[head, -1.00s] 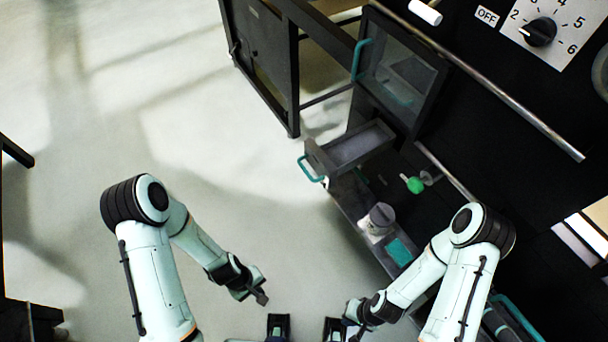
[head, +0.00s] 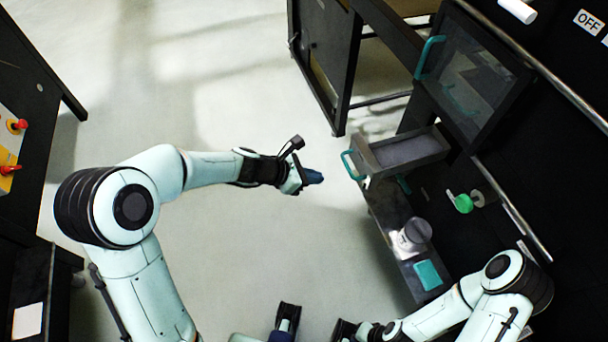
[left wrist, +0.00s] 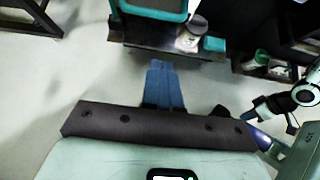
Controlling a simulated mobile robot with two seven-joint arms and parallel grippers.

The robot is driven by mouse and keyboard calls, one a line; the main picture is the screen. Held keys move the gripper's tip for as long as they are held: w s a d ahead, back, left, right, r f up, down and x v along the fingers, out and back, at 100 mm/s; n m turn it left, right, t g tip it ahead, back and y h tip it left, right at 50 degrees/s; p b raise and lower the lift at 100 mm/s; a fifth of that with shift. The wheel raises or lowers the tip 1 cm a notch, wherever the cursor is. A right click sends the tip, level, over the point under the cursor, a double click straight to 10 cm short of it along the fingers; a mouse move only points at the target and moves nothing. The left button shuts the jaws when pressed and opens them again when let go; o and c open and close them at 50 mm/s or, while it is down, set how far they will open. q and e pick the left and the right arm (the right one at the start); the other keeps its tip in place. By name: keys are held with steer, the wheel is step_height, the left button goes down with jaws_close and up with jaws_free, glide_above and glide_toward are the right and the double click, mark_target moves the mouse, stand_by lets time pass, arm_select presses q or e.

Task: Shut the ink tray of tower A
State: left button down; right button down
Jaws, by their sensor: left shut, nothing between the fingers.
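The ink tray (head: 410,150) is a grey open-topped drawer with a teal handle (head: 349,165). It stands pulled out from the dark machine, below a glazed door. No tower letter is readable. My left gripper (head: 314,177) is shut and empty, in front of the handle and apart from it. In the left wrist view its blue fingers (left wrist: 163,85) are together and point toward the teal handle (left wrist: 152,12) at the top edge. My right gripper (head: 350,331) is low in the head view, at the bottom edge, and its fingers do not show clearly.
A shelf below the tray carries a lidded jar (head: 414,233) and a teal pad (head: 428,275). A green-ended knob (head: 463,203) is on the machine. The glazed door (head: 470,75) is above. A dark bench with red buttons (head: 18,125) stands left. The floor between is clear.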

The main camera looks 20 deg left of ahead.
arm_select(q)
steer(key=w+d+f, duration=0.1)
steer(key=w+d, duration=0.3)
steer(key=d, duration=0.1)
steer(key=shift+d+f+p, duration=0.25)
steer(key=shift+f+p, duration=0.05)
steer(key=shift+f, duration=0.05)
